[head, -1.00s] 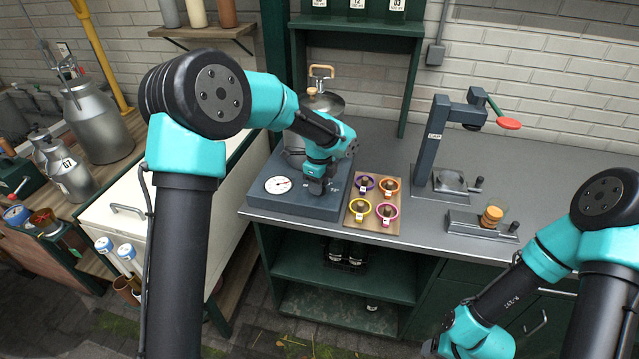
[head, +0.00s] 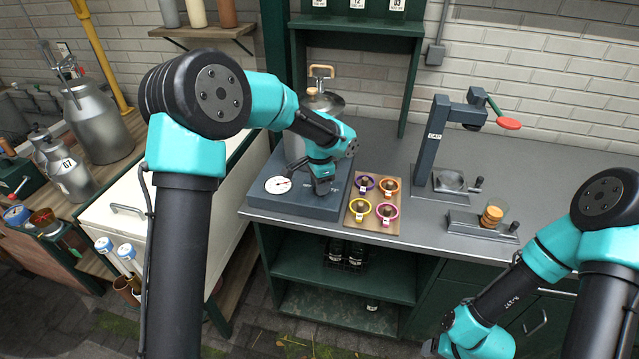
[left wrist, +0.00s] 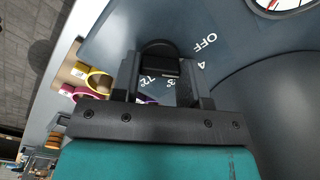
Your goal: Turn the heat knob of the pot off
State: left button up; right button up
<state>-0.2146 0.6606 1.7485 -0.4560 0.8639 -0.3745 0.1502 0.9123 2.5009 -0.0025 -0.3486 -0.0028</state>
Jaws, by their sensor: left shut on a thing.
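The pot (head: 327,103) is a metal vessel with a tan handle, standing on a blue-grey heater base (head: 320,209) and partly hidden by my left arm. The base has a round white dial (head: 278,185) on its front left. My left gripper (head: 322,188) is at the base's front right, shut on the dark heat knob, which it hides in the head view. In the left wrist view the round black knob (left wrist: 158,49) sits between the fingers, with the OFF mark beside it. My right gripper (head: 432,347) is low at the bottom edge, away from the counter; its jaws are unclear.
A wooden board (head: 358,222) with several coloured rings lies just right of the base. A dark press (head: 432,140) with a red-handled lever and a low grey device (head: 475,227) stand further right. Bare counter (head: 400,158) lies behind the board.

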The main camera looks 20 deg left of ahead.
pick_arm(q)
jog(key=n, duration=0.6)
dwell(0.5)
jog(key=o, duration=0.9)
jog(key=shift+r, duration=0.1)
notch_tip(320, 180, up, 17)
jog(key=shift+r, duration=0.15)
dwell(0.4)
